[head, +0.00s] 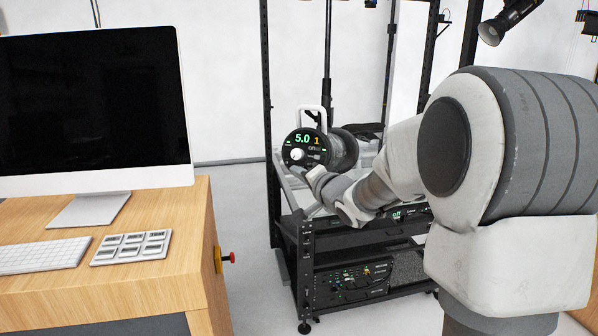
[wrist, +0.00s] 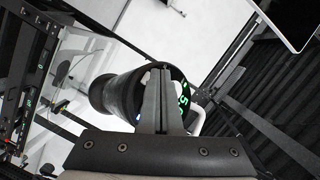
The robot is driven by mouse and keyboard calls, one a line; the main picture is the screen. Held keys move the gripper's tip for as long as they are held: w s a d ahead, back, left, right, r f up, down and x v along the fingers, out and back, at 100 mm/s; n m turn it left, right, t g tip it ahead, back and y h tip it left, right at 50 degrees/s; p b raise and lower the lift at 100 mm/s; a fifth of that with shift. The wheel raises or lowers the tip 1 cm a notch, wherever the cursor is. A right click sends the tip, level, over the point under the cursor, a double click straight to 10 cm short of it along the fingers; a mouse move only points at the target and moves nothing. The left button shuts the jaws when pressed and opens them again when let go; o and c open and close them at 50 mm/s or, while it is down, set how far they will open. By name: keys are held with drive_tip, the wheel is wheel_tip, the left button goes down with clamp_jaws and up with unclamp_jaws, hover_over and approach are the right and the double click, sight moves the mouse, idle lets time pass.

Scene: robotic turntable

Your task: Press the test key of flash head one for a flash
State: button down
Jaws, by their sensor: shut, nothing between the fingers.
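A flash head (head: 305,147) rests in the black rack frame in the head view. In the wrist view, my gripper's fingers (wrist: 155,75) are closed together and empty, in front of the dark flash head body (wrist: 125,97). Part of the green display shows right of the fingers. I cannot tell whether the fingertips touch the panel. The test key is not clearly distinguishable.
The black rack (head: 306,245) has upright posts around the flash head and a lower unit (head: 355,282) with cables. A wooden desk (head: 190,235) with a monitor (head: 95,110) and keyboard stands left, with a red button (head: 231,257) on its side. Floor shows between desk and rack.

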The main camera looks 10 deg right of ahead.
drive_tip(key=shift+s, duration=0.1)
drive_tip(key=s+a, duration=0.1)
drive_tip(key=s+r, duration=0.1)
drive_tip(key=s+a, duration=0.1)
drive_tip(key=shift+s+a+r+p, duration=0.3)
drive_tip(key=shift+s+p, duration=0.05)
drive_tip(key=shift+s, duration=0.05)
drive_tip(key=shift+s, duration=0.1)
idle(0.7)
drive_tip(key=s+f+n+g+h, duration=0.1)
drive_tip(key=s+f+n+g, duration=0.2)
drive_tip(key=s, duration=1.3)
drive_tip(key=s+f+n+g+h, duration=0.2)
drive_tip(key=s+n+g, duration=0.5)
drive_tip(key=s, duration=1)
drive_tip(key=shift+s+f+h, duration=0.15)
drive_tip(key=shift+f+h, duration=0.15)
drive_tip(key=shift+f, duration=0.15)
